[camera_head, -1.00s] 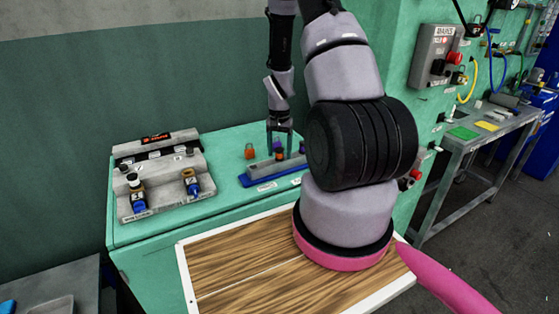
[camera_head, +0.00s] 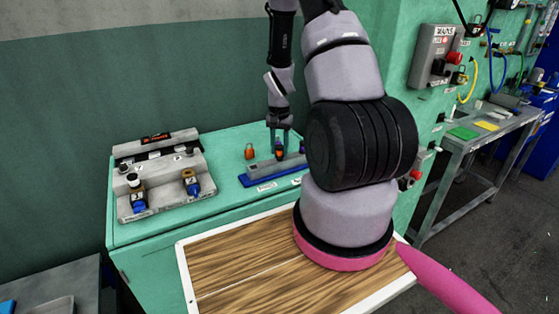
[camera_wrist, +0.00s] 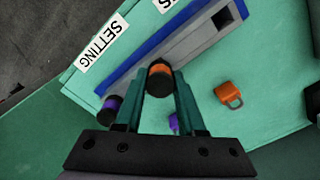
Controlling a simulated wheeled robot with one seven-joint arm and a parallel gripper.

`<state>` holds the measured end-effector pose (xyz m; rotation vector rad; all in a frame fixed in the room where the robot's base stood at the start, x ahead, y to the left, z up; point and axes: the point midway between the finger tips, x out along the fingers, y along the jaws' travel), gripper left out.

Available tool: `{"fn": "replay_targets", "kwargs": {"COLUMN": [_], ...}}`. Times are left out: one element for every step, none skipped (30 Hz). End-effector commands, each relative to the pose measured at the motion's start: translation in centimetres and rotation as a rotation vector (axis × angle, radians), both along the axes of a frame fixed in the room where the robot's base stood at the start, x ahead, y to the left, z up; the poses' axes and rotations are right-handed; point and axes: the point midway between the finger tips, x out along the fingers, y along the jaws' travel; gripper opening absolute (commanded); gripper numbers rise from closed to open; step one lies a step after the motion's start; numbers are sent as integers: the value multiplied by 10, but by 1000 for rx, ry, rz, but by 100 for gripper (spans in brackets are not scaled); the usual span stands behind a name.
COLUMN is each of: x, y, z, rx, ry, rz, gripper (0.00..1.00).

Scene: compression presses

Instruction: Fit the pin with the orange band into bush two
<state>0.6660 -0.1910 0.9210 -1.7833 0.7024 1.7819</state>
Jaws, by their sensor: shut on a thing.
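The orange-banded pin (camera_wrist: 160,78) has a dark end and sits between the fingertips in the wrist view. My gripper (camera_wrist: 160,84) is shut on it. In the head view my gripper (camera_head: 279,148) points down at the grey block (camera_head: 264,169) on its blue base. The block also shows in the wrist view (camera_wrist: 185,42), with a dark square opening near its far end. I cannot tell whether the pin's lower end is clear of the block. A purple-banded pin (camera_wrist: 108,108) stands left of the fingers. Bush two is not identifiable.
An orange padlock (camera_wrist: 228,95) lies on the green bench beside the block, also seen in the head view (camera_head: 249,152). A grey fixture (camera_head: 164,170) with bottle-like items stands at left. A wood-topped board (camera_head: 240,265) lies in front.

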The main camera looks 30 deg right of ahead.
Motion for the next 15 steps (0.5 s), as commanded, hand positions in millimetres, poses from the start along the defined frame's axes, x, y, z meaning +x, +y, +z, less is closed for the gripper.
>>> {"fn": "replay_targets", "kwargs": {"x": [0,0,0,0,0,0,0,0,0,0,0,0,0,0,0], "y": [0,0,0,0,0,0,0,0,0,0,0,0,0,0,0], "z": [2,2,3,4,5,6,6,7,8,9,10,11,11,12,13], "rx": [-1,0,0,0,0,0,0,0,0,0,0,0,0,0,-1], "ry": [-1,0,0,0,0,0,0,0,0,0,0,0,0,0,-1], "rz": [0,0,0,0,0,0,0,0,0,0,0,0,0,0,0], "gripper": [0,0,0,0,0,0,0,0,0,0,0,0,0,0,0]}}
